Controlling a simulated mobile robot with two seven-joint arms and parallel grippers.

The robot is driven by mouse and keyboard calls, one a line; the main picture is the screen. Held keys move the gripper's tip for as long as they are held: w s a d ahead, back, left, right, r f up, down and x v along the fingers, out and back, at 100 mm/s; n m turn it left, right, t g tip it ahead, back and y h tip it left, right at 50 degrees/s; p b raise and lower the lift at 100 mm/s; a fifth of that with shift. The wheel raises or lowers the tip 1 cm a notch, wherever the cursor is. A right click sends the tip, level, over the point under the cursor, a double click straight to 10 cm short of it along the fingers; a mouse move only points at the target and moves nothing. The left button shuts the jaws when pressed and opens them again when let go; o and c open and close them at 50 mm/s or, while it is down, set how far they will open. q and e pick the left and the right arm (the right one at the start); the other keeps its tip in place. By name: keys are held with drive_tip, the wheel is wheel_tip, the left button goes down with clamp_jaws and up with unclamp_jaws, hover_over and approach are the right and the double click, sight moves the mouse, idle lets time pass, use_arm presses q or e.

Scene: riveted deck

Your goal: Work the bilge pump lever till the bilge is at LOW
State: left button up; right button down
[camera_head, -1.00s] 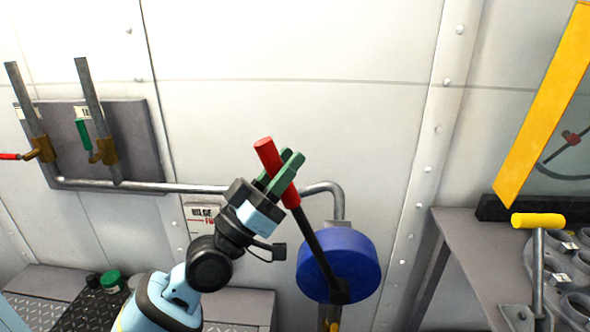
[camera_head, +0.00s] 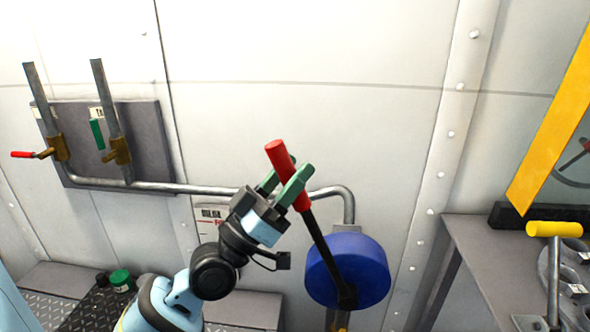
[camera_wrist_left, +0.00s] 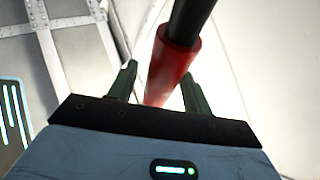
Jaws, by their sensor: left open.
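The bilge pump is a blue drum (camera_head: 350,270) low on the wall, with a black lever (camera_head: 322,250) rising from it and leaning up to the left. The lever ends in a red grip (camera_head: 286,172). My left gripper (camera_head: 281,180) is open, with its green fingers on either side of the red grip. In the left wrist view the red grip (camera_wrist_left: 168,72) stands between the two spread fingers (camera_wrist_left: 158,88), with room beside them. A bilge label (camera_head: 213,216) on the wall is partly hidden by my left arm. My right gripper is out of view.
A pipe (camera_head: 185,188) runs along the wall to the pump. Two valves, one with a red handle (camera_head: 22,154) and one with a green handle (camera_head: 97,134), sit on a grey panel (camera_head: 148,140). A bench with a yellow-handled lever (camera_head: 553,229) stands at the right.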

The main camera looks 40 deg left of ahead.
use_arm(q)
drive_tip(key=b+v, duration=0.2)
drive_tip(key=v, duration=0.4)
drive_tip(key=shift+s+f, duration=0.15)
drive_tip(key=shift+s, duration=0.1)
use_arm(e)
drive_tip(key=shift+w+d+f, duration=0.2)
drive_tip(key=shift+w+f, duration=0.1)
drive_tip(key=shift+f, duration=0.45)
use_arm(q)
drive_tip(key=shift+a, duration=0.1)
